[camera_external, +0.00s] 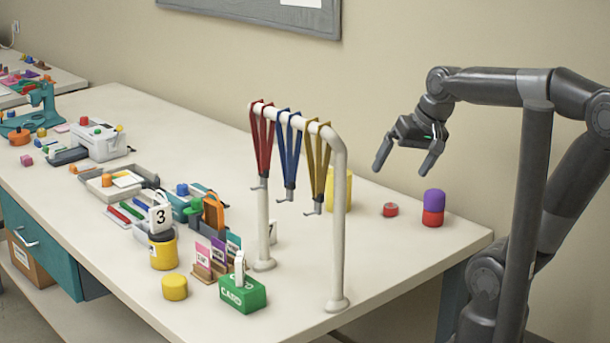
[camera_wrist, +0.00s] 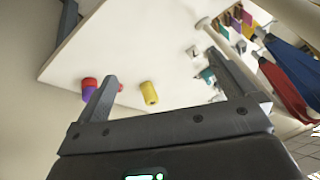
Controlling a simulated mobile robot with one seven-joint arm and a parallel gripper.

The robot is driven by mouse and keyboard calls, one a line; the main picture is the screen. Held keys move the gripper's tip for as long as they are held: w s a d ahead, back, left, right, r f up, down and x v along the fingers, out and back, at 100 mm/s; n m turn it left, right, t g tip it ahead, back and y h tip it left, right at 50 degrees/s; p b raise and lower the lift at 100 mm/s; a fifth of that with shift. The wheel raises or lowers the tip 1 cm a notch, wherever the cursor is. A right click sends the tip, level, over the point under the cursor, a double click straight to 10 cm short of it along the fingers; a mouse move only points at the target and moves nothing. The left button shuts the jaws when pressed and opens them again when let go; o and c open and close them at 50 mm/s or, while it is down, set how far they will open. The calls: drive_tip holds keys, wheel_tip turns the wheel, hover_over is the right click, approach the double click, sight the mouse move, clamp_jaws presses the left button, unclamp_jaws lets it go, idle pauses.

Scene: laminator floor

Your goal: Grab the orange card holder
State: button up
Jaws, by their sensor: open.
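An orange upright piece, which looks like the orange card holder (camera_external: 213,213), stands among small items in the middle of the table, left of the lanyard rack. Its lower part is partly hidden by things in front of it. My gripper (camera_external: 404,166) is open and empty, raised above the right end of the table, far to the right of the orange piece. In the wrist view my gripper's fingers (camera_wrist: 162,68) are spread apart with nothing between their tips. I cannot clearly pick out the orange piece in the wrist view.
A white rack (camera_external: 338,230) with red, blue and yellow lanyards stands between my gripper and the orange piece. Near it are a green card box (camera_external: 243,295), a card stand (camera_external: 205,270) and a yellow cup (camera_external: 163,253). A purple-and-red stack (camera_external: 433,207) stands below my gripper.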

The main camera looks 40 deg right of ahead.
drive_tip(key=s+f+n, duration=0.1)
drive_tip(key=s+n+h, duration=0.1)
drive_tip(key=s, duration=0.1)
drive_tip(key=s+a+f+n, duration=0.1)
drive_tip(key=n, duration=0.1)
drive_tip(key=shift+s+f+t, duration=0.3)
drive_tip(key=c, duration=1.3)
